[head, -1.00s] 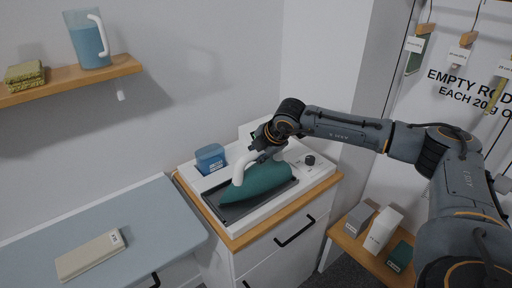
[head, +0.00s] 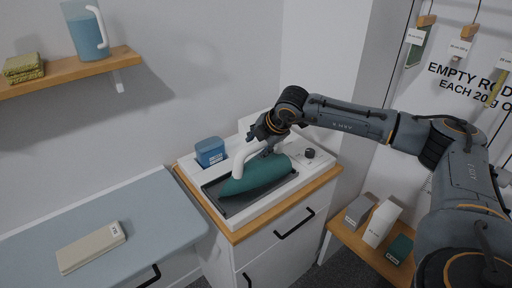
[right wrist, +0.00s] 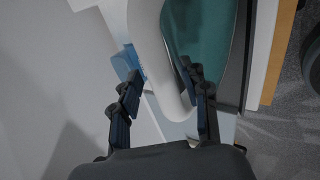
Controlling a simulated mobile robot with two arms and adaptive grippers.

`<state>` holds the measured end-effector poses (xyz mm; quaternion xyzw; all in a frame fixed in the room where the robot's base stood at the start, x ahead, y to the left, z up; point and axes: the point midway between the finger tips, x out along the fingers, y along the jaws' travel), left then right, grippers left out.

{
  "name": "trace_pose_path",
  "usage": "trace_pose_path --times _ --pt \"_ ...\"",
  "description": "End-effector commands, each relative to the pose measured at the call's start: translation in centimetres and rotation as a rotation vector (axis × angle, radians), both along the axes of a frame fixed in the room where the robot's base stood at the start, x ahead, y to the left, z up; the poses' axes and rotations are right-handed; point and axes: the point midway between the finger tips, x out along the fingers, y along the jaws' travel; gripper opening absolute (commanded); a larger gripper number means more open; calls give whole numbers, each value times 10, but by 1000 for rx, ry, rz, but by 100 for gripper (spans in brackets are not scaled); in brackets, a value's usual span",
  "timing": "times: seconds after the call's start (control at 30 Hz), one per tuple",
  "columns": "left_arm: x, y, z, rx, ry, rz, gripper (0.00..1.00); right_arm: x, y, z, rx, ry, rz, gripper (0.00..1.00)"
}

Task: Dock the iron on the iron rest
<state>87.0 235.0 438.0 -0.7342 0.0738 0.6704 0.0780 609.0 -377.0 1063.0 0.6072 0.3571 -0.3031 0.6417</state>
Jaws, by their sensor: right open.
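The teal iron (head: 258,176) with a white arched handle (head: 238,163) lies flat on the dark iron rest (head: 226,209), which is set in a white station on a cabinet. Its pointed end faces front left. My right gripper (head: 266,138) is at the rear top of the handle. In the right wrist view its two fingers (right wrist: 160,85) are spread, with the handle's curved end (right wrist: 176,103) showing between or just beyond them; I cannot tell which. The iron's teal body (right wrist: 205,35) shows beyond. My left gripper is not in view.
A blue container (head: 210,152) and a dark knob (head: 309,153) are on the white station (head: 268,206). A blue-grey worktop (head: 150,215) with a beige box (head: 90,247) is at left. A low wooden shelf with boxes (head: 381,223) is at right.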

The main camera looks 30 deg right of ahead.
Motion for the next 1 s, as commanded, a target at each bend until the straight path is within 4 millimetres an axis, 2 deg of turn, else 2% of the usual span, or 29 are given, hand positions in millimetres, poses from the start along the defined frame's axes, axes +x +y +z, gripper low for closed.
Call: trace_pose_path --times 0.3,0.5,0.7,1.0 --pt "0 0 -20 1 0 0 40 -39 -4 54 -1 -3 -1 45" --pt "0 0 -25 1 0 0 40 -55 -5 79 -1 -1 0 45" --pt "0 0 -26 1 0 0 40 -61 -5 88 -1 1 1 45" --pt "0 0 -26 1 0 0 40 -61 -5 88 -1 1 1 45"
